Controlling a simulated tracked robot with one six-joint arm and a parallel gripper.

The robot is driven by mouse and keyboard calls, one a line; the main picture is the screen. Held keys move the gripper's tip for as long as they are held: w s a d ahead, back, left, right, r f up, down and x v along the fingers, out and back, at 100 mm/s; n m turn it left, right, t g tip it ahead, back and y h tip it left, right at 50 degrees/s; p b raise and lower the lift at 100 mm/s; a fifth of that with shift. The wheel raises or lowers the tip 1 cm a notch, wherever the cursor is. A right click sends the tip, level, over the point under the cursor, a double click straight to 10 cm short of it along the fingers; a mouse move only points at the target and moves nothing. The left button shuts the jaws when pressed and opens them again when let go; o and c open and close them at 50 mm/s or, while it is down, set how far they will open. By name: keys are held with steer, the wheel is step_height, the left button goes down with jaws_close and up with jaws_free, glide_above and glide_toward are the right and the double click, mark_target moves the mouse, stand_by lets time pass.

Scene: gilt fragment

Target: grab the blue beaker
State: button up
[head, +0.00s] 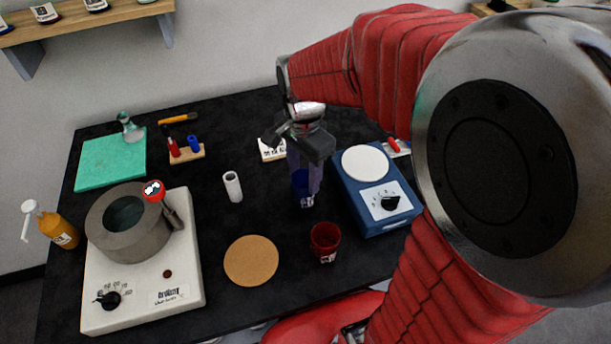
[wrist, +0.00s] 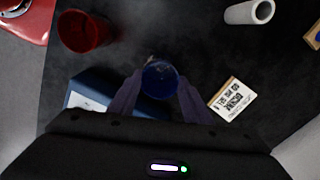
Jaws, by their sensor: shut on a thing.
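The blue beaker (wrist: 160,80) is between the two fingers of my gripper (wrist: 156,92) in the wrist view, with a finger against each side. In the head view the blue beaker (head: 301,183) shows below my gripper (head: 307,178), partly covered by the fingers. My gripper is shut on it and points down over the black table. I cannot tell whether the beaker's base touches the table.
A blue device with a white round plate (head: 366,163) stands close on the right. A red beaker (head: 325,242) is in front, a white cylinder (head: 232,187) to the left. A cork disc (head: 251,260) and a heating bath (head: 128,222) lie further left.

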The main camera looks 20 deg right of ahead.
step_height(320, 180, up, 8)
steer(key=shift+r, duration=0.2)
stand_by(0.7)
stand_by(0.7)
